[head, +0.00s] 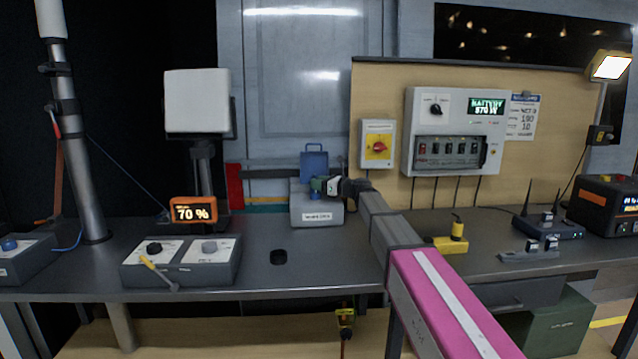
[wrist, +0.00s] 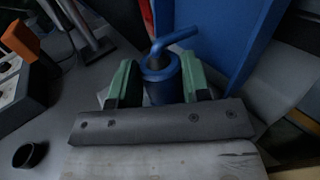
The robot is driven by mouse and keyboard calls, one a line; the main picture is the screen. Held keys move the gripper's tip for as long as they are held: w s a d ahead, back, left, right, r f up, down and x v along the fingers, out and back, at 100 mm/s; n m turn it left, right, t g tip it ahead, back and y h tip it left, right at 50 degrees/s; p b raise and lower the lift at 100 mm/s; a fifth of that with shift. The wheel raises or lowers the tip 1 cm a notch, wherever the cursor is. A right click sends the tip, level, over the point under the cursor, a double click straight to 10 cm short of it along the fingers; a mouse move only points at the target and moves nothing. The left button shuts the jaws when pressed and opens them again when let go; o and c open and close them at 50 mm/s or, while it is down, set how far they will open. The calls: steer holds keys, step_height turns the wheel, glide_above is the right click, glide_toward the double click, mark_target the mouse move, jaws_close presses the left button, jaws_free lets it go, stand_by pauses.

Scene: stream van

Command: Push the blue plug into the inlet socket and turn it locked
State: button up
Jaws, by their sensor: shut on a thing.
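My gripper (head: 324,186) reaches to the grey inlet box at the back of the bench. In the wrist view my gripper (wrist: 158,82) has its green fingers shut on the blue plug (wrist: 160,88), a round blue body with a bent blue piece rising from its top. The grey inlet box (head: 316,216) has a white label on its front and a raised blue flap (head: 314,163) behind my gripper. The flap shows as a large blue panel (wrist: 205,28) in the wrist view. The socket opening is hidden, so I cannot tell whether the plug is seated or turned.
A black round cap (head: 279,257) lies on the bench in front. Right are a yellow object (head: 452,242) and a router (head: 548,228). Bench between cap and inlet box is clear.

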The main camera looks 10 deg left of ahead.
steer(key=n+g, duration=0.1)
steer(key=g, duration=0.1)
steer(key=shift+w+n+g+y, duration=0.3)
steer(key=shift+w+n+g, duration=0.1)
steer(key=shift+s+n+g, duration=0.2)
steer(key=shift+n+g, duration=0.5)
steer(key=shift+g, duration=0.4)
steer(key=n+g, duration=0.1)
steer(key=w+n+g, duration=0.1)
steer(key=g, duration=0.1)
steer(key=shift+s+n+g, duration=0.25)
steer(key=shift+n+g, duration=0.35)
steer(key=shift+g, duration=0.4)
